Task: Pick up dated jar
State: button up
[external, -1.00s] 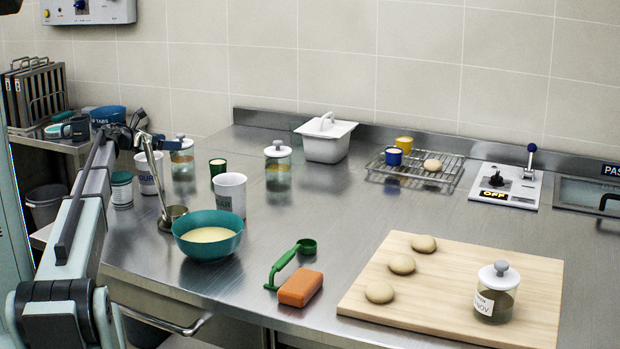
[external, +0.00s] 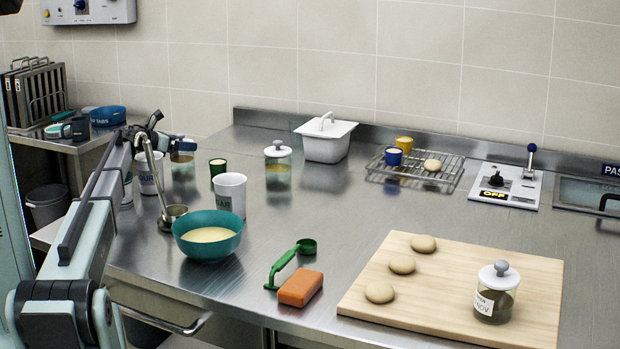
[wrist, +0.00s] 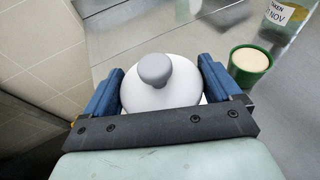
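A jar with a white lid and grey knob is between my gripper's blue fingers in the wrist view (wrist: 160,85). My gripper (wrist: 161,78) looks open, one finger on each side of the lid; any contact is unclear. In the external view that jar (external: 182,158) stands at the back left, partly hidden by my wrist. Its label is not visible. A second similar jar (external: 278,168) stands mid-counter; a label with "TAKEN" and "NOV" shows on a jar (wrist: 289,14) at the wrist view's top right. A third jar (external: 495,292), labelled "NOV", stands on the wooden board.
A green cup (external: 217,168) stands right of the gripper, also in the wrist view (wrist: 250,66). White mugs (external: 230,193), a ladle (external: 172,213) and a teal bowl (external: 208,236) are close to my arm. The wooden board (external: 450,310) holds dough balls. The counter's middle is mostly clear.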

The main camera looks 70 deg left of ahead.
jog(key=c, duration=1.3)
jog(key=shift+o, duration=0.2)
jog(key=shift+r, duration=0.1)
notch_tip(320, 180, up, 10)
jog(key=shift+r, duration=0.1)
